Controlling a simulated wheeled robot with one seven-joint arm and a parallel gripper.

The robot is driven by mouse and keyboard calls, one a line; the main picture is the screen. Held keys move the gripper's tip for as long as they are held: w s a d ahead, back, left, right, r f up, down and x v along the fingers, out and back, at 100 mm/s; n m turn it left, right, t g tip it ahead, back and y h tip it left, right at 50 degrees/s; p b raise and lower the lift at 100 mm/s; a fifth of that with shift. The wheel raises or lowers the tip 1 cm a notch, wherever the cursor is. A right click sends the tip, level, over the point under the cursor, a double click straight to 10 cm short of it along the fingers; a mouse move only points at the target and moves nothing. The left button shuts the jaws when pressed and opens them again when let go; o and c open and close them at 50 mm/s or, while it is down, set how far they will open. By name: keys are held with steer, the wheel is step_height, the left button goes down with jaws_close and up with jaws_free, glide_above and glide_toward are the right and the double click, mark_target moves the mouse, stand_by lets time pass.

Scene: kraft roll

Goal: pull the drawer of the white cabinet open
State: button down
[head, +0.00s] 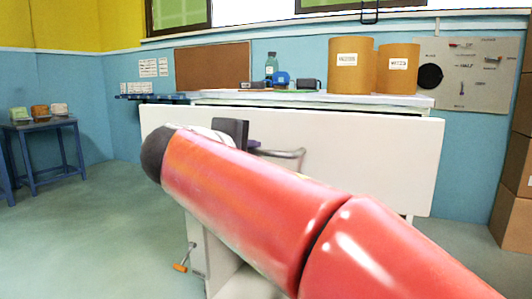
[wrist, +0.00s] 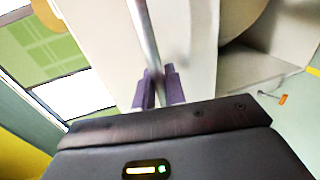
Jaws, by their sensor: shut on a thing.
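The white cabinet (head: 198,240) stands ahead, partly hidden by my red arm. Its wide white drawer front (head: 375,150) reaches past the countertop's left end and looks to stand forward of the body; how far, I cannot tell. The wrist view shows this pale front (wrist: 190,50) too. A metal bar handle (head: 290,154) crosses the front; in the wrist view the bar (wrist: 143,35) runs between the purple fingers. My gripper (wrist: 160,72) is shut on the handle. In the head view my gripper (head: 254,146) is largely hidden behind the arm. The drawer's inside is not visible.
Two brown drums (head: 350,68) (head: 398,72), a bottle (head: 271,66) and small items stand on the countertop. Brown boxes (head: 512,212) are stacked at the right. A blue side table (head: 48,124) stands at the left. An orange-ended metal piece (head: 180,267) shows low by the cabinet. The left floor is clear.

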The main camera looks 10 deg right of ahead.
steer(key=f+v, duration=0.2)
steer(key=v, duration=1.2)
steer(key=shift+s+a+f, duration=0.2)
steer(key=shift+f, duration=0.2)
steer(key=c, duration=1.5)
jaws_free()
steer(key=shift+c, duration=0.2)
steer(key=p+v, duration=0.1)
steer(key=v, duration=0.6)
steer(key=shift+s+a, duration=0.25)
steer(key=shift+s, duration=0.05)
steer(key=shift+s+r, duration=0.1)
